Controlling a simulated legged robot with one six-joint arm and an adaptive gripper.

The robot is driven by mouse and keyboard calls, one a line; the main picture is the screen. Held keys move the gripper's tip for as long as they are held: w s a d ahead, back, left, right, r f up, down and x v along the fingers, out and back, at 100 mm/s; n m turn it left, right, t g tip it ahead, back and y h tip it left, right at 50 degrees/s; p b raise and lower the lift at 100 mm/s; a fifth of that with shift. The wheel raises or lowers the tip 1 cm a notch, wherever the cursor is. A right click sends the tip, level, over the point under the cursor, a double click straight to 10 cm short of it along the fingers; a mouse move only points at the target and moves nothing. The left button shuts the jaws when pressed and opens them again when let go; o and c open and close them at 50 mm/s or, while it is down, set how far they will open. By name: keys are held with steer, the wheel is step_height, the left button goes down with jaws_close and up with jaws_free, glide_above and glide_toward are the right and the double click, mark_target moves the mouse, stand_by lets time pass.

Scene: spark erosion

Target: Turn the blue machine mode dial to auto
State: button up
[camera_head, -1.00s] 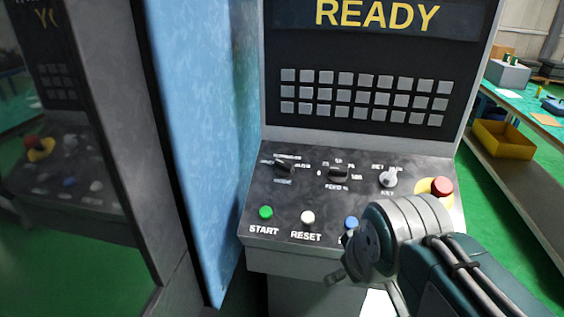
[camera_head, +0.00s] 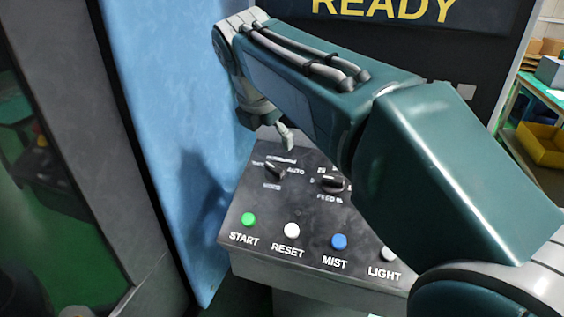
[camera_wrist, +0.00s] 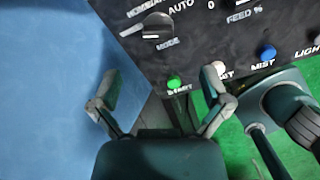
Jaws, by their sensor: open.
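The mode dial (camera_head: 275,171) is a black knob at the upper left of the sloping control panel (camera_head: 312,225). AUTO is printed to its right and MODE below it. In the wrist view the dial (camera_wrist: 158,28) shows beyond my fingers, near the top. I cannot tell surely which label its pointer meets. My gripper (camera_head: 286,138) hangs just above and behind the dial in the head view, with one finger clear and the rest partly hidden. In the wrist view my gripper (camera_wrist: 162,85) has its two fingers wide apart with nothing between them. It appears apart from the dial.
The feed dial (camera_head: 331,182) is right of the mode dial. Green START (camera_head: 249,219), white RESET (camera_head: 292,230) and blue MIST (camera_head: 339,241) buttons line the front. A blue machine wall (camera_head: 160,110) stands close on the left. My arm hides the panel's right side.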

mark_target(275, 165)
steer(key=x, duration=0.3)
steer(key=a+x, duration=0.1)
steer(key=x, duration=0.1)
steer(key=shift+w+a+f, duration=0.1)
steer(key=shift+f, duration=0.35)
steer(key=shift+d+x, duration=0.2)
steer(key=shift+x, duration=1)
steer(key=shift+d+x, duration=0.25)
steer(key=shift+x, duration=0.9)
steer(key=shift+a, duration=0.2)
steer(key=shift+c, duration=0.6)
steer(key=shift+a, duration=0.1)
steer(key=c, duration=0.5)
steer(key=shift+r, duration=0.1)
steer(key=c, duration=0.5)
steer(key=shift+c, duration=0.2)
